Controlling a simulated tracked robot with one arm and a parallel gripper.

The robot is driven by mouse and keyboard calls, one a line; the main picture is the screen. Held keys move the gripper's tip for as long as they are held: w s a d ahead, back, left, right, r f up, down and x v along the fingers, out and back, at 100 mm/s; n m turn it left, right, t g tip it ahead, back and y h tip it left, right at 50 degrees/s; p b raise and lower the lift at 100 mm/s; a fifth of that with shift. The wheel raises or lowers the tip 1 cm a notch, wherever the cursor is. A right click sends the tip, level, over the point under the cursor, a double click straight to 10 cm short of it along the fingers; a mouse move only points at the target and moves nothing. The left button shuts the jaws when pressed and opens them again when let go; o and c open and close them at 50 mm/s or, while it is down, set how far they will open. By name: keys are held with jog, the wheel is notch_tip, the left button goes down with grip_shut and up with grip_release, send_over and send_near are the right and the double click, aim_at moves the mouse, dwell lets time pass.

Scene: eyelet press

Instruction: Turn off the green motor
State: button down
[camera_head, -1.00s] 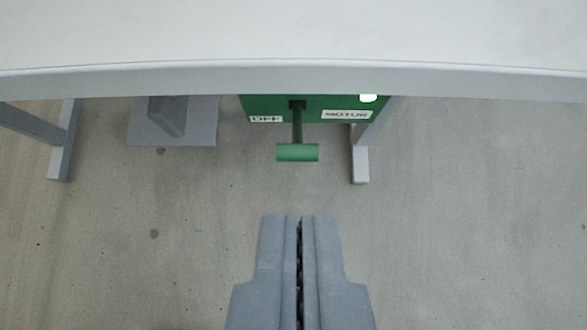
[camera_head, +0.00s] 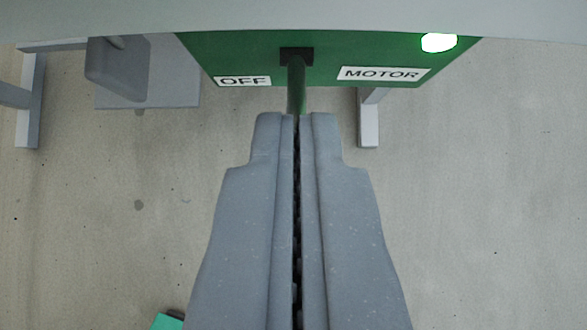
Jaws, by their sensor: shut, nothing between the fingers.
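The green motor box (camera_head: 340,65) hangs under the front edge of the table. It bears an "OFF" label (camera_head: 243,82) at the left, a "MOTOR" label (camera_head: 384,74) at the right, and a lit white-green lamp (camera_head: 438,42) at upper right. A green lever (camera_head: 296,85) comes out of a dark slot in the box toward me. My gripper (camera_head: 297,118) is shut and empty, its tips in line with the lever. The lever's crossbar handle is hidden behind the fingers. I cannot tell whether the tips touch it.
The table edge (camera_head: 300,18) crosses the top of the view. Grey table legs stand at the left (camera_head: 30,105) and right (camera_head: 369,120) of the box. A grey pedal-like part on a plate (camera_head: 165,85) is at the left. The floor at the right is clear.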

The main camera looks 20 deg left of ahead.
jog(key=shift+f, duration=0.65)
